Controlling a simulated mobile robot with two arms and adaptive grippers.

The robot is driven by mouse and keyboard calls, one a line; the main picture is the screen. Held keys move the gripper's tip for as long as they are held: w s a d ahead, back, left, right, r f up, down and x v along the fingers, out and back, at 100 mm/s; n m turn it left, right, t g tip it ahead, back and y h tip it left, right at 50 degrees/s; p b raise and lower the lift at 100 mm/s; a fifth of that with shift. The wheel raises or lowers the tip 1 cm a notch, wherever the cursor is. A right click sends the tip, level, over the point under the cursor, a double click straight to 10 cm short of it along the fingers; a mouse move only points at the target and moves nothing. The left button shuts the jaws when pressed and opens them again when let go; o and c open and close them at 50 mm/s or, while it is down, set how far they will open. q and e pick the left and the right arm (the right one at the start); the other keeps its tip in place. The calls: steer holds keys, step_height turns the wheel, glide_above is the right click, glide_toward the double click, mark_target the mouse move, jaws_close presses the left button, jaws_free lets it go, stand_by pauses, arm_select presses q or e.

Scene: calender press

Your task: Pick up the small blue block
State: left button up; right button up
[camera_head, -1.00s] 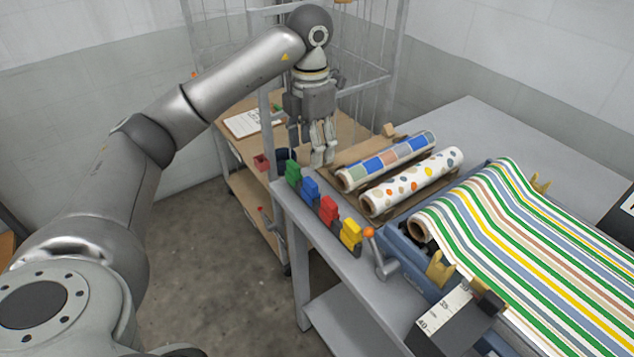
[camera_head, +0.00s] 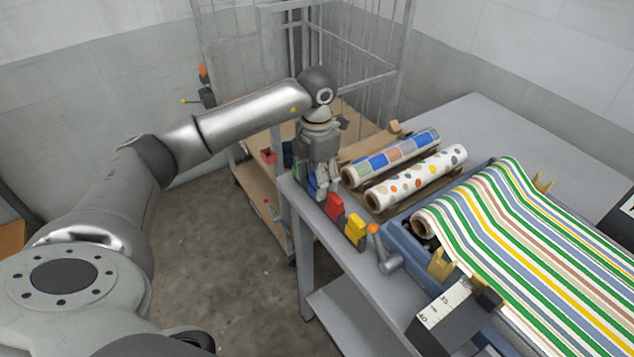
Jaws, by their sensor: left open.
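The small blue block (camera_head: 312,182) stands on the left edge of the grey table, mostly hidden behind my gripper's fingers. My left gripper (camera_head: 322,190) points down at it, open, with its fingers low at the block. Whether the fingers touch the block I cannot tell. A green block (camera_head: 297,172) behind it is partly hidden by the gripper. A red block (camera_head: 335,206) and a yellow block (camera_head: 356,229) stand in the same row towards the front. My right gripper is not in view.
A blue patterned roll (camera_head: 395,155) and a dotted roll (camera_head: 415,178) lie right of the gripper. A striped sheet (camera_head: 540,240) covers the press at right. An orange-knobbed crank (camera_head: 386,256) stands in front of the yellow block. A wire-sided cart (camera_head: 385,75) is behind.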

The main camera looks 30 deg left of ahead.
arm_select(q)
steer(key=c, duration=0.9)
steer(key=shift+r, duration=0.1)
